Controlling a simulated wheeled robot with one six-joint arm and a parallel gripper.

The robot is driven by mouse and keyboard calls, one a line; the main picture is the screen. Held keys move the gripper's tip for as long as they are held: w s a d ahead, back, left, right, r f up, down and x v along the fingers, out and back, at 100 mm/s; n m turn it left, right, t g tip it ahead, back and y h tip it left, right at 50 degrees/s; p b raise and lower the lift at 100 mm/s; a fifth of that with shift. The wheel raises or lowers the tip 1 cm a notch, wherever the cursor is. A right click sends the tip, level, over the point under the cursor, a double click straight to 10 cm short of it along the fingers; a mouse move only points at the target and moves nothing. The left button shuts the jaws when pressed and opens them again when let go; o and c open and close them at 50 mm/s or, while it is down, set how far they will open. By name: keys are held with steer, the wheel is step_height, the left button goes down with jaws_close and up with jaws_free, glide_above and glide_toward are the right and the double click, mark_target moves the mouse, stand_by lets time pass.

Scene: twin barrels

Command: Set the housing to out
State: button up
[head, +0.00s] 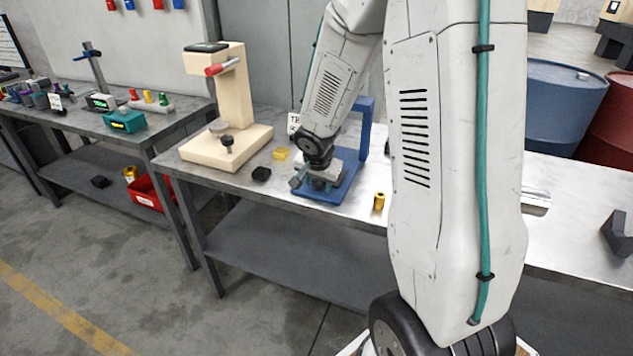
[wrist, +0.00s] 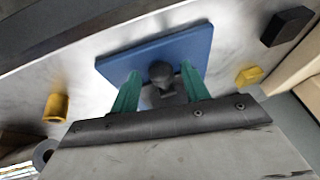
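A blue fixture (head: 345,188) with a flat base and an upright blue bracket stands on the middle bench; its plate also shows in the wrist view (wrist: 195,45). A dark round knob (wrist: 161,73) on a grey block sits over the plate. Which part is the housing is not clear; no label can be read. My gripper (head: 318,178) is low over the blue base. In the wrist view its teal fingers (wrist: 160,72) stand apart on either side of the knob, with gaps visible. The lower part of the block is hidden by the gripper.
A yellow-gold cylinder (head: 379,201) stands right of the fixture. A black block (head: 261,174) and a yellow block (head: 281,154) lie left of it. A cream press-like stand (head: 230,110) is further left. Blue (head: 550,105) and red (head: 612,125) barrels stand behind the bench.

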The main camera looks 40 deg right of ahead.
steer(key=v, duration=0.7)
steer(key=shift+r, duration=0.35)
steer(key=shift+s+a, duration=0.1)
steer(key=shift+s, duration=0.05)
stand_by(0.4)
